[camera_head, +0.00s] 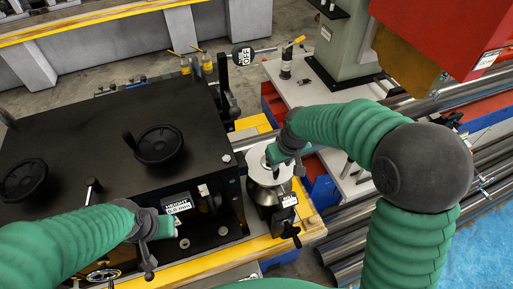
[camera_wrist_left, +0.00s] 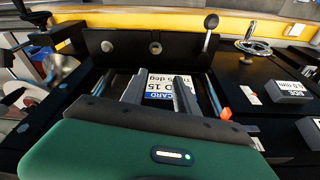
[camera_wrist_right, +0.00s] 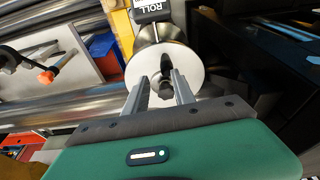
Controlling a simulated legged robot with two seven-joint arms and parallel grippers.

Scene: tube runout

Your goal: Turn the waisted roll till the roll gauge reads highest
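The waisted roll (camera_wrist_right: 142,78) is a shiny metal spool with a pale round end face; it also shows in the head view (camera_head: 257,157). A dark knob (camera_wrist_right: 164,88) stands out from that face. My right gripper (camera_wrist_right: 160,78) is at the face, its fingers apart on either side of the knob. I see no clear grip on the knob.
A black machine top (camera_head: 95,125) with handwheels (camera_head: 160,146) fills the left. A block labelled HEIGHT (camera_head: 178,204) stands near my left gripper. Metal tubes (camera_head: 350,240) lie at the right, and a green column (camera_head: 345,45) with a red housing (camera_head: 450,35) stands behind.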

